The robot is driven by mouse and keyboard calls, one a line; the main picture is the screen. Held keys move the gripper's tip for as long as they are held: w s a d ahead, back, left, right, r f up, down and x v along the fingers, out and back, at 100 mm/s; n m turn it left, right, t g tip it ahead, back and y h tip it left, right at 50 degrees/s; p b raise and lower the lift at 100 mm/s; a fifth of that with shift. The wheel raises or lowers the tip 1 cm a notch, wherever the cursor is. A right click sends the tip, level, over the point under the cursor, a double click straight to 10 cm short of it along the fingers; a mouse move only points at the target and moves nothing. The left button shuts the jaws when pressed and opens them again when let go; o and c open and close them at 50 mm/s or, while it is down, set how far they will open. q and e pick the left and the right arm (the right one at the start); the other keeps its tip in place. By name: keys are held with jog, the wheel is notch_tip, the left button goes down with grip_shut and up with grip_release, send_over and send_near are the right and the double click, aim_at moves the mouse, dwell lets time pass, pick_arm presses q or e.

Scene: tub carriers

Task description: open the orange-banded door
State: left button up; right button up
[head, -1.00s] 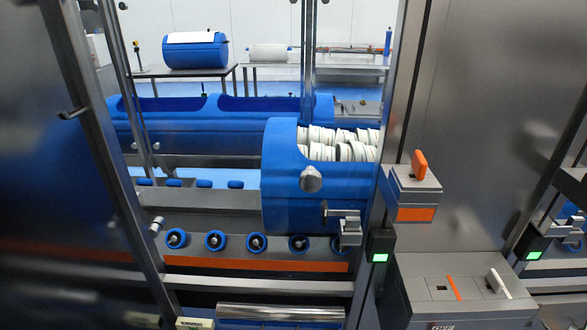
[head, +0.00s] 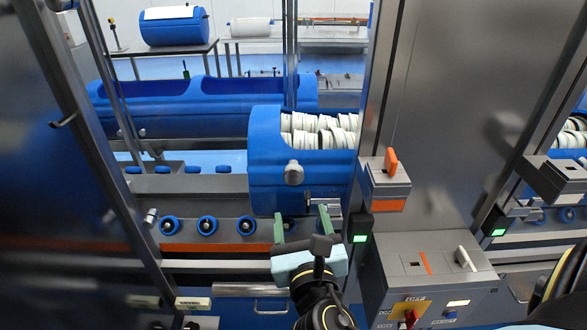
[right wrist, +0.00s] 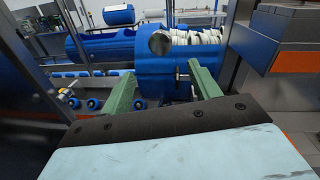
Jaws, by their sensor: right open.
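An orange band (head: 215,247) runs along the low grey rail under a bay framed by metal posts. I cannot tell whether clear glass fills this bay, nor how far its door is open. A metal latch or handle piece (head: 322,203) sits at the bay's right side, before a blue tub (head: 265,185) with white discs; the tub also shows in the right wrist view (right wrist: 155,75). My right gripper (head: 305,225) is open, its green fingers apart and empty, in front of the tub's lower part near the latch piece. My left gripper is not in view.
A grey box with an orange lever and orange label (head: 388,205) juts out right of the bay. Below it stands a control panel (head: 428,270) with switches. A metal post (head: 375,110) edges the bay. A horizontal bar (head: 255,291) runs low in front.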

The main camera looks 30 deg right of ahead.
aim_at(293, 179)
jog(key=p+x, duration=0.1)
jog(key=x, duration=1.2)
jog(key=shift+w+d+r, duration=0.1)
jog(key=shift+d, duration=0.05)
grip_shut()
